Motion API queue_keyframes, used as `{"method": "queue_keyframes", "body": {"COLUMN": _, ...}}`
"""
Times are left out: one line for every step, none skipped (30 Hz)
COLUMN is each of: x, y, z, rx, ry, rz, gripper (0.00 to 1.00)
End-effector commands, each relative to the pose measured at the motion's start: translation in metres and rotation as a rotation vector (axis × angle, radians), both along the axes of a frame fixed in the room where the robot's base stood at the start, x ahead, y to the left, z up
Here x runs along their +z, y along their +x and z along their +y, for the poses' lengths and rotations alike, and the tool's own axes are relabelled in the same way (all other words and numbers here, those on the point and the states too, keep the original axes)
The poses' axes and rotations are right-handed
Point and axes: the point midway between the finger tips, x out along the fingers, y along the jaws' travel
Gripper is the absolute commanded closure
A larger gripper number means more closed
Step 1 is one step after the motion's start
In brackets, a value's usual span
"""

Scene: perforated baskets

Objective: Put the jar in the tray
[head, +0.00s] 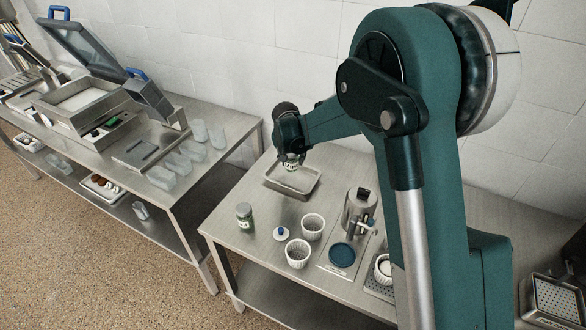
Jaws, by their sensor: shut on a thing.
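A shallow metal tray (309,181) lies near the back left of the steel table. My gripper (291,164) is above it, pointing down, shut on a small pale thing (290,160). Most of this thing is hidden by the fingers, and I cannot tell whether it is a jar or whether it touches the tray. A small glass jar (244,217) with a dark lid stands upright near the table's left edge, apart from my gripper.
Two white perforated cups (298,254) stand near a small white piece with a blue top (281,233). A metal machine (357,213) and a dark blue disc (342,255) are to their right. The left table (205,165) holds equipment and clear containers, beyond a gap.

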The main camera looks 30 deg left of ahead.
Motion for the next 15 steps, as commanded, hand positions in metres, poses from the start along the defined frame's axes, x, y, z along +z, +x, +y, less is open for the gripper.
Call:
{"method": "queue_keyframes", "body": {"x": -0.005, "y": 0.0004, "z": 0.0003, "rx": 0.0, "ry": 0.0, "rz": 0.0, "gripper": 0.82}}
{"method": "queue_keyframes", "body": {"x": -0.007, "y": 0.0004, "z": 0.0003, "rx": 0.0, "ry": 0.0, "rz": 0.0, "gripper": 0.82}}
{"method": "queue_keyframes", "body": {"x": -0.009, "y": 0.0002, "z": 0.0002, "rx": 0.0, "ry": 0.0, "rz": 0.0, "gripper": 0.82}}
{"method": "queue_keyframes", "body": {"x": -0.01, "y": 0.0001, "z": 0.0001, "rx": 0.0, "ry": 0.0, "rz": 0.0, "gripper": 0.82}}
{"method": "queue_keyframes", "body": {"x": -0.0107, "y": 0.0001, "z": 0.0001, "rx": 0.0, "ry": 0.0, "rz": 0.0, "gripper": 0.82}}
{"method": "queue_keyframes", "body": {"x": -0.0111, "y": 0.0001, "z": 0.0, "rx": 0.0, "ry": 0.0, "rz": 0.0, "gripper": 0.82}}
{"method": "queue_keyframes", "body": {"x": -0.0111, "y": 0.0001, "z": 0.0, "rx": 0.0, "ry": 0.0, "rz": 0.0, "gripper": 0.82}}
{"method": "queue_keyframes", "body": {"x": -0.011, "y": 0.0, "z": 0.0, "rx": 0.0, "ry": 0.0, "rz": 0.0, "gripper": 0.82}}
{"method": "queue_keyframes", "body": {"x": -0.011, "y": 0.0, "z": 0.0, "rx": 0.0, "ry": 0.0, "rz": 0.0, "gripper": 0.82}}
{"method": "queue_keyframes", "body": {"x": -0.011, "y": 0.0, "z": 0.0, "rx": 0.0, "ry": 0.0, "rz": 0.0, "gripper": 0.82}}
{"method": "queue_keyframes", "body": {"x": -0.011, "y": 0.0001, "z": 0.0, "rx": 0.0, "ry": 0.0, "rz": 0.0, "gripper": 0.82}}
{"method": "queue_keyframes", "body": {"x": -0.011, "y": 0.0001, "z": 0.0, "rx": 0.0, "ry": 0.0, "rz": 0.0, "gripper": 0.82}}
{"method": "queue_keyframes", "body": {"x": -0.011, "y": 0.0, "z": 0.0, "rx": 0.0, "ry": 0.0, "rz": 0.0, "gripper": 0.82}}
{"method": "queue_keyframes", "body": {"x": -0.0114, "y": 0.0001, "z": 0.0, "rx": 0.0, "ry": 0.0, "rz": 0.0, "gripper": 0.82}}
{"method": "queue_keyframes", "body": {"x": -0.0124, "y": 0.0001, "z": 0.0001, "rx": 0.0, "ry": 0.0, "rz": 0.0, "gripper": 0.82}}
